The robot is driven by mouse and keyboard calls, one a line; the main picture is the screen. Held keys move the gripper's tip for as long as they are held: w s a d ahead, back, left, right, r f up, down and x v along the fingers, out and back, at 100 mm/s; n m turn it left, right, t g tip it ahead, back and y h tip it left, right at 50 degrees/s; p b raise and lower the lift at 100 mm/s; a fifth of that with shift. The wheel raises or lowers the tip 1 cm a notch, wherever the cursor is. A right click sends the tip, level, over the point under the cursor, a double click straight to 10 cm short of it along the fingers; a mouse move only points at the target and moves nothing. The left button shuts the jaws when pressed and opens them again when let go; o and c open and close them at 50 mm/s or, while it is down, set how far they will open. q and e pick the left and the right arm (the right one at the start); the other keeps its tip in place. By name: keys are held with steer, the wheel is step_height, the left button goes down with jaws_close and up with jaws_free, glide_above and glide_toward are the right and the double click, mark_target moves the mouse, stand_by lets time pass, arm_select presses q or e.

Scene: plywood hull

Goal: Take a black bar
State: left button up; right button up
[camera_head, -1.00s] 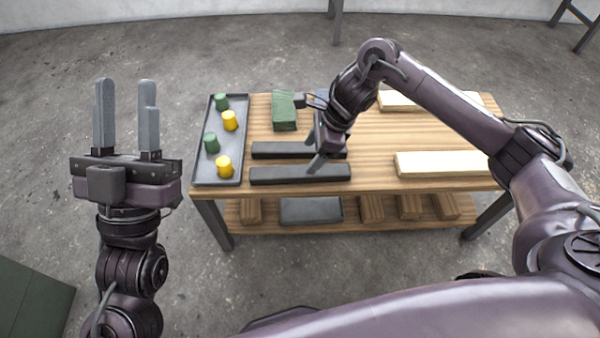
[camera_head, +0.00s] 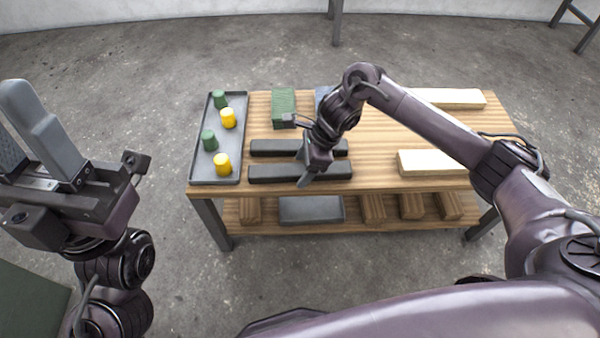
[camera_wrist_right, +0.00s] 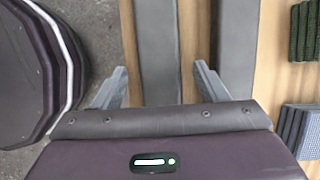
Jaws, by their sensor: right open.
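Two black bars lie parallel on the wooden table, a front bar (camera_head: 275,173) and a rear bar (camera_head: 270,147). My right gripper (camera_head: 303,168) is open above them, toward their right part, and its wrist hides some of both. In the right wrist view the front bar (camera_wrist_right: 160,55) runs between the two spread fingers, with a finger on either side. The rear bar (camera_wrist_right: 236,45) lies outside the right-hand finger there. Nothing is held. My left gripper (camera_head: 12,125) is open and empty at the left edge, away from the table, partly cut off.
A grey tray (camera_head: 231,177) with green and yellow cups stands on the table's left. A green block (camera_head: 284,105) and a blue block (camera_head: 324,95) lie behind the bars. Pale bars (camera_head: 430,162) lie at the right. A lower shelf holds more pieces.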

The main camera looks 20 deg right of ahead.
steer(key=shift+a+f, duration=0.1)
steer(key=shift+f, duration=0.2)
steer(key=shift+c, duration=0.3)
steer(key=c, duration=1.2)
steer(key=shift+w+r, duration=0.1)
steer(key=shift+c, duration=0.6)
steer(key=shift+r, duration=0.1)
